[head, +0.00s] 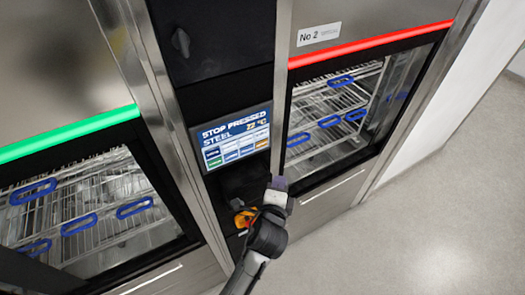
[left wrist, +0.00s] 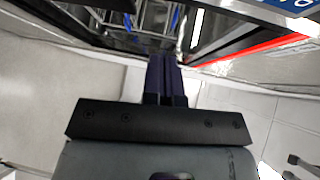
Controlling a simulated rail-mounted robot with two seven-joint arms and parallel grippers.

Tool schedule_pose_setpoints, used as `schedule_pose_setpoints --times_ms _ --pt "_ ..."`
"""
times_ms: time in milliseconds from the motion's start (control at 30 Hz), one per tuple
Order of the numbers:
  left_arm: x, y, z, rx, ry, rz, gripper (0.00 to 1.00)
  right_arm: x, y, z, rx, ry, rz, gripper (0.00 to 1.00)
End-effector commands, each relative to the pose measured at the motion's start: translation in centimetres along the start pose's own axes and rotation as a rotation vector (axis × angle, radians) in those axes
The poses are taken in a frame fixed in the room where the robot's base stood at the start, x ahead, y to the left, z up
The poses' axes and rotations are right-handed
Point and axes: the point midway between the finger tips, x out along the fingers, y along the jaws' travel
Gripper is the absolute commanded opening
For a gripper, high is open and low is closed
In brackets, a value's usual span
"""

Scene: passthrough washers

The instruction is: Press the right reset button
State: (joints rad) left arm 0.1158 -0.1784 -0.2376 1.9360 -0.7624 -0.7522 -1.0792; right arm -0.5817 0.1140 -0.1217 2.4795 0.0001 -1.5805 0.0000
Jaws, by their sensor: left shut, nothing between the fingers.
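My left gripper (head: 279,184) is shut and empty, in front of the dark control column between the two washers. In the left wrist view its dark fingers (left wrist: 165,75) are together and point toward the machine front. A yellow-orange control (head: 244,218) sits on the column, just left of my gripper and partly covered by my arm. I cannot make out a right reset button; that part of the panel is dark and partly hidden by my gripper and arm. The display (head: 235,137) above reads "STOP PRESSED", "STEEL" and "22 °C". My right gripper is not in view.
The right washer, labelled "No 2" (head: 319,35), has a red light bar (head: 370,45) and a glass door with blue-handled racks inside. The left washer has a green light bar (head: 70,132). Grey floor (head: 430,220) is clear at the right.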

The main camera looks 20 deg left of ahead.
Motion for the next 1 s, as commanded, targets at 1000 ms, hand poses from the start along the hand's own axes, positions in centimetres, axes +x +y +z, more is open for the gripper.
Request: schedule_pose_setpoints --times_ms 1000 --pt "-0.3 -3.1 -1.2 0.693 -0.001 -0.223 0.00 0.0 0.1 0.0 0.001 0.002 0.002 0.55"
